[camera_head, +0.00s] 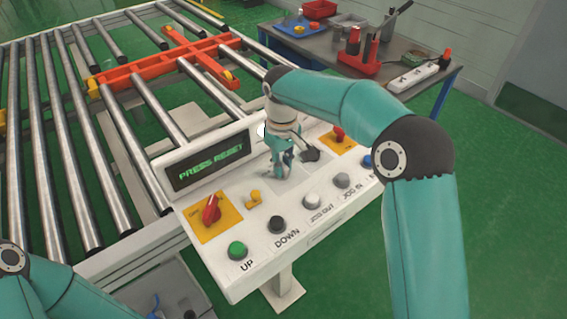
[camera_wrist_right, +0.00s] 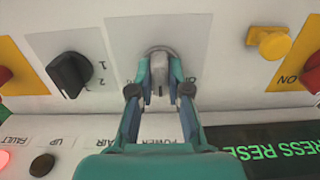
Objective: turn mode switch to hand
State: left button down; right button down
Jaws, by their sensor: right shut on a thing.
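The white control console (camera_head: 330,212) stands in front of the roller conveyor. My right gripper (camera_head: 279,172) reaches down onto the panel beside the display. In the right wrist view my right gripper (camera_wrist_right: 160,92) is shut on a grey switch knob (camera_wrist_right: 160,62) on a pale grey plate, one finger on each side. The knob's markings are mostly covered, so I cannot read its name. A black rotary knob (camera_wrist_right: 70,74) marked 1 and 2 sits beside it, also in the head view (camera_head: 310,153). Only part of my left arm shows at lower left; its gripper is out of view.
The display (camera_head: 208,164) reads PRESS RESET. A red switch (camera_head: 212,208) on a yellow plate, a yellow knob (camera_head: 254,196) and several push buttons, including a green one (camera_head: 237,249), surround the gripper. A tool table (camera_head: 330,68) stands behind.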

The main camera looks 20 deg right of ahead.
jog(key=shift+w+r, duration=0.15)
jog(key=c, duration=1.1)
grip_release()
notch_tip(320, 180, up, 12)
jog(key=shift+f, duration=0.15)
